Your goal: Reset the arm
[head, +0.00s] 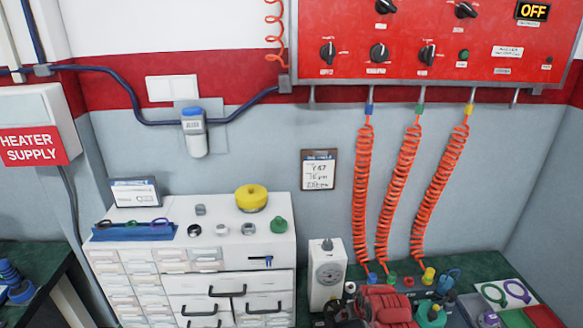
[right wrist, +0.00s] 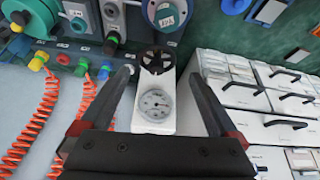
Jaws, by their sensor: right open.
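My right gripper (right wrist: 160,73) shows in the right wrist view with its two dark fingers spread wide. It is open, and no object touches both fingers. A white box with a round dial gauge (right wrist: 156,104) appears between the fingers in that view. I cannot tell how far it is from them. The same white gauge box (head: 327,275) stands at the right of the drawer cabinet in the head view. Neither gripper can be made out in the head view, and my left gripper shows in no view.
Orange coiled hoses (head: 408,190) hang from the red control panel (head: 430,40). A red machine (head: 385,305) and several fittings crowd the green bench.

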